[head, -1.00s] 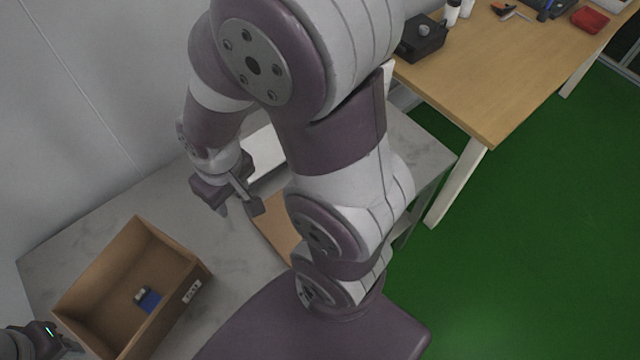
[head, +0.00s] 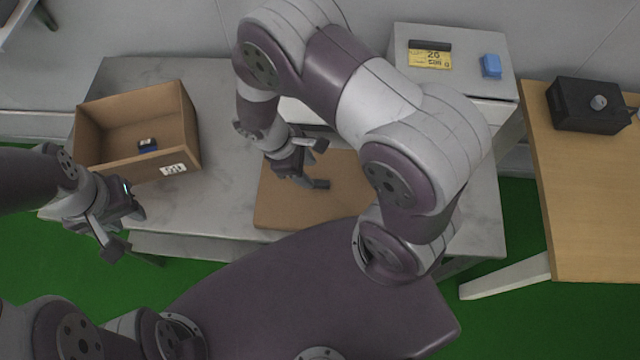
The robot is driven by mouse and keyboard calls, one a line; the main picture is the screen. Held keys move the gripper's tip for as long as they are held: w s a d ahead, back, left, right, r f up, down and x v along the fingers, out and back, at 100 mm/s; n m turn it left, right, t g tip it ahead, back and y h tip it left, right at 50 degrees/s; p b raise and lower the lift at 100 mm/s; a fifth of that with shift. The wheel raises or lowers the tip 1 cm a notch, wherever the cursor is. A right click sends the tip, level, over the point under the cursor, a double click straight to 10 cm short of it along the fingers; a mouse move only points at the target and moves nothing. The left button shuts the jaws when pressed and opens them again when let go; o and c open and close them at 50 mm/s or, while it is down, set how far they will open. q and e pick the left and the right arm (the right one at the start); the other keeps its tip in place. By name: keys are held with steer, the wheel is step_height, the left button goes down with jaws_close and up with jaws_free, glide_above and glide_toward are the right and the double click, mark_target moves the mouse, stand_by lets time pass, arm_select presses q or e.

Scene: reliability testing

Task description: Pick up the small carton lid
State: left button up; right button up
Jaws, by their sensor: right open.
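The carton lid (head: 274,205) is a flat brown cardboard piece lying on the grey table, right of the open carton (head: 180,130). My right arm hides part of its right side. My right gripper (head: 319,165) is open above the lid's left part, with its fingers spread. Nothing shows between them, and I cannot tell whether they touch the lid. My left gripper (head: 126,230) looks open and empty, in front of the carton near the table's front edge.
The carton holds a small dark and blue item (head: 147,145). A grey-white box (head: 450,85) with a yellow label and a blue object (head: 491,66) stands at the back right. A wooden table (head: 590,220) with a black box (head: 585,105) is further right. Bare table separates carton and lid.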

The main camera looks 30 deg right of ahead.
mark_target(319, 182)
steer(key=x, duration=0.4)
steer(key=shift+s+d+f, duration=0.1)
steer(key=shift+s+d, duration=0.1)
steer(key=shift+s, duration=0.1)
steer(key=shift+f, duration=0.2)
jaws_close()
steer(key=shift+w+r, duration=0.1)
steer(key=shift+r, duration=0.05)
